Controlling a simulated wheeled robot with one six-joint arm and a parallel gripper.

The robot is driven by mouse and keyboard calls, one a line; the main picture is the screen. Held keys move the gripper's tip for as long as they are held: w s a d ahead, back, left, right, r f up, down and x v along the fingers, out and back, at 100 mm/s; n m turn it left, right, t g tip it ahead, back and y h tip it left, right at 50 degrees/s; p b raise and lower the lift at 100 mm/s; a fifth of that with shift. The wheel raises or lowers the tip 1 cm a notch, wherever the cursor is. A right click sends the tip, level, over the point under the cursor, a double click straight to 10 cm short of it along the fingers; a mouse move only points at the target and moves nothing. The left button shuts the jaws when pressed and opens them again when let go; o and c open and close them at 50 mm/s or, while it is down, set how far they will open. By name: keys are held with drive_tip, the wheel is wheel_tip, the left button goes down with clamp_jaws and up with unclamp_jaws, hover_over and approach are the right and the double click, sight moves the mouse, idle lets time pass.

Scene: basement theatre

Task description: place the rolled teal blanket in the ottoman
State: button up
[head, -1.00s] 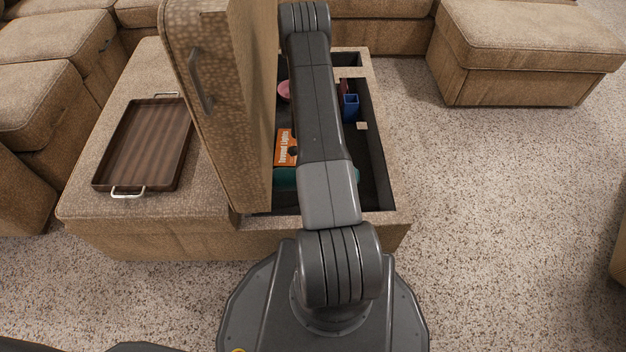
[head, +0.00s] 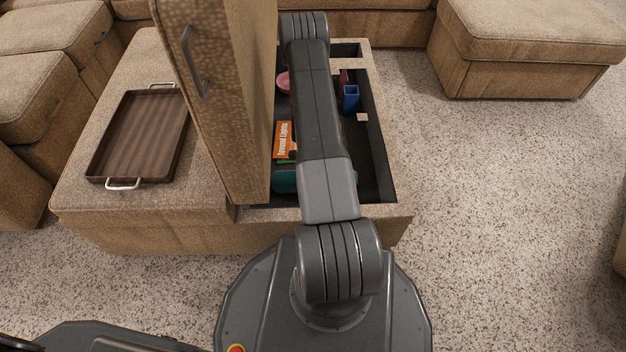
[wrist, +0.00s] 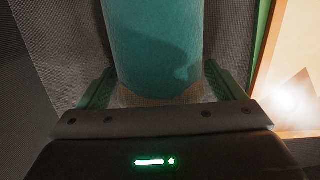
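The rolled teal blanket (head: 286,181) lies crosswise inside the front part of the open ottoman (head: 386,206). My arm covers its middle in the head view. I cannot tell whether it touches the ottoman floor. In the head view my gripper is hidden behind my arm.
The raised lid (head: 232,110) stands left of the opening. An orange box (head: 283,139), a pink item (head: 283,82) and a blue holder (head: 351,99) are inside. A wooden tray (head: 140,135) rests on the ottoman's left half. Carpet on the right is clear.

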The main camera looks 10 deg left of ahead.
drive_tip(key=shift+r, duration=0.1)
drive_tip(key=r+p, duration=0.1)
drive_tip(key=r, duration=0.3)
drive_tip(key=d+r+p, duration=0.1)
drive_tip(key=r+p, duration=0.1)
drive_tip(key=r, duration=0.2)
drive_tip(key=d+r+p, duration=0.1)
drive_tip(key=r+p, duration=0.1)
drive_tip(key=r, duration=0.2)
drive_tip(key=shift+w, duration=0.15)
drive_tip(key=shift+a, duration=0.1)
idle(0.9)
